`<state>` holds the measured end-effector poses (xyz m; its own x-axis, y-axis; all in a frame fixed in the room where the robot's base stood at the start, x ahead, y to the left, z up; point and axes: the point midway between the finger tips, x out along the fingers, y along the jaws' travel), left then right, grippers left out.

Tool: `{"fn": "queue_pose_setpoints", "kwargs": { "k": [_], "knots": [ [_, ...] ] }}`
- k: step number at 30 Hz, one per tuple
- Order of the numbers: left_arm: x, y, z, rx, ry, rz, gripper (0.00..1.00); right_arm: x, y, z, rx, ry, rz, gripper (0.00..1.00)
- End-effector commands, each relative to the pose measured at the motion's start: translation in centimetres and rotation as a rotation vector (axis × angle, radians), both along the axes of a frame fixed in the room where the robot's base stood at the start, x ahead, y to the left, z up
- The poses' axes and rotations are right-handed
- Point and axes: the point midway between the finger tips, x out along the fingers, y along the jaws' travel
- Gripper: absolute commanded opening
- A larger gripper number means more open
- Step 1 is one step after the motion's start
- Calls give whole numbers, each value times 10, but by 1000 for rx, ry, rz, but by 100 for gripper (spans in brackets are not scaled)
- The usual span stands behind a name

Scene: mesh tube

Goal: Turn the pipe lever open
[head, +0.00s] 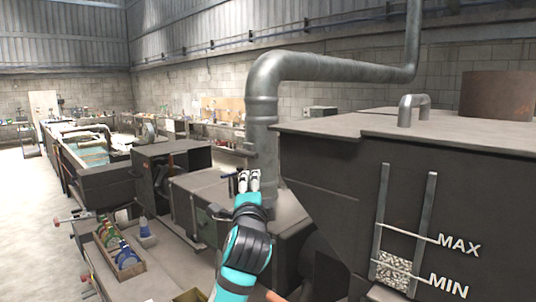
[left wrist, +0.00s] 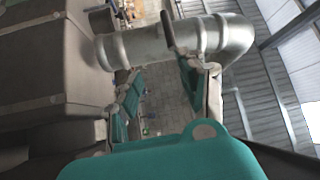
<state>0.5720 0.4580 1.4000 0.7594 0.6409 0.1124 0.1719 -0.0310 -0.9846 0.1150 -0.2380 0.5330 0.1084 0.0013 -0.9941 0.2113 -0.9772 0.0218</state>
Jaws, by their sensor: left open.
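A grey metal pipe (head: 262,110) comes down from an elbow into the machine's dark housing; it also shows across the top of the left wrist view (left wrist: 150,48). A dark lever (left wrist: 167,30) stands against the pipe in that view. My left gripper (head: 248,180) is open, in front of the pipe's lower part, and hides some of it. In the left wrist view its fingers (left wrist: 160,85) are apart with nothing seen held between them. The lever's lower end is close to the right-hand finger; I cannot tell whether they touch. My right gripper is not in view.
A large dark machine body (head: 330,165) with MAX and MIN marks stands right of the pipe. A tray of coloured items (head: 120,252) and a blue cone-like object (head: 146,230) sit lower left. Open floor (head: 25,210) lies at far left.

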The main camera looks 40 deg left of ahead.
Motion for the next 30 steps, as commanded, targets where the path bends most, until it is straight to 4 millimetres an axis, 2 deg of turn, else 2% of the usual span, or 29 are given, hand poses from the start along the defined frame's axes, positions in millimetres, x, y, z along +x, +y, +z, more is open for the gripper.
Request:
{"fn": "queue_pose_setpoints", "kwargs": {
  "k": [3,5,12,15,18,25,30],
  "knots": [
    [1,5,9,15,-8,11,41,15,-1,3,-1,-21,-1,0],
    [5,9,11,16,-7,11,41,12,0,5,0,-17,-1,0],
    [37,37,18,13,-4,13,41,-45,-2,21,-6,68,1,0],
    [54,51,21,12,-4,11,41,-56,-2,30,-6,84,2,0],
    [71,65,24,11,-4,10,41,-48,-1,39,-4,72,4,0],
    [106,95,29,12,-6,9,41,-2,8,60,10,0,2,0],
    [122,109,30,11,-7,9,41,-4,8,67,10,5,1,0]
  ]
}}
